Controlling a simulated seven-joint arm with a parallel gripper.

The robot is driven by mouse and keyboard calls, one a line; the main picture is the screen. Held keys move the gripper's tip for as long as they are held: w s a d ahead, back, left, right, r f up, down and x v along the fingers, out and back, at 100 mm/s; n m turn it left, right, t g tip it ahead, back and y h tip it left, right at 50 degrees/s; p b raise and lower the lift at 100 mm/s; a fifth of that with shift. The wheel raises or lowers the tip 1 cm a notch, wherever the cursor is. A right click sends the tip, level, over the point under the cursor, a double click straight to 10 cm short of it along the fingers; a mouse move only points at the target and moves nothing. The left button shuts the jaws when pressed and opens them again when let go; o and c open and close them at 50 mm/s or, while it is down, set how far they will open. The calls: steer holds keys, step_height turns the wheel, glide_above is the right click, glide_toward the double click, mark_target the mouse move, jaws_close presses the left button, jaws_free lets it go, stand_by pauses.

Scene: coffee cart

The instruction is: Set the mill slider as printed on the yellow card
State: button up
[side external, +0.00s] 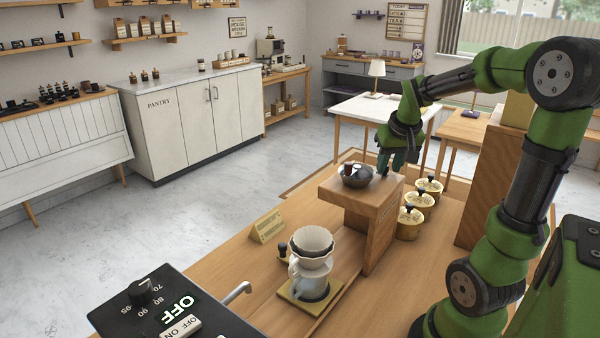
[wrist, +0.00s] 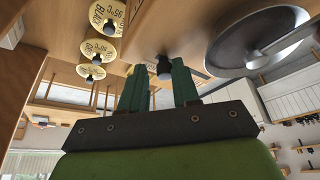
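The mill is a wooden stand (side external: 345,192) with a dark round hopper (side external: 357,176) on top; the hopper also shows at the upper right of the wrist view (wrist: 232,52). The yellow card (side external: 267,227) stands on the counter left of the mill; its print is too small to read. My gripper (side external: 385,162) points down at the mill's right end. In the wrist view, its two green fingers (wrist: 160,70) are apart. A small dark knob (wrist: 165,66), seemingly the slider's, shows between the fingertips, with a gap visible beside it. The slider's scale is not readable.
Several canisters with yellow lids (side external: 417,208) stand right of the mill. A white dripper (side external: 312,243) on a cup stands in front of it. A black kettle base (side external: 165,310) with a dial is at the near left. A wooden cabinet (side external: 487,185) stands at the right.

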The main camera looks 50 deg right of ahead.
steer(key=shift+w, duration=0.1)
steer(key=shift+a+r, duration=0.1)
steer(key=shift+r, duration=0.2)
steer(key=v, duration=1.6)
steer(key=shift+r, duration=0.1)
steer(key=a+f+n+t+y, duration=0.1)
steer(key=a+f, duration=0.3)
steer(key=a, duration=0.3)
steer(key=w+a+f+n+t+y, duration=0.1)
steer(key=a+f, duration=0.3)
steer(key=a, duration=0.4)
steer(key=w+a+f+n+t+y, duration=0.1)
steer(key=a+f+n+t+y, duration=0.1)
steer(key=a, duration=0.6)
step_height(320, 180, down, 2)
steer(key=shift+f+n+y, duration=0.25)
steer(key=shift+n+y, duration=0.25)
steer(key=shift+y, duration=0.1)
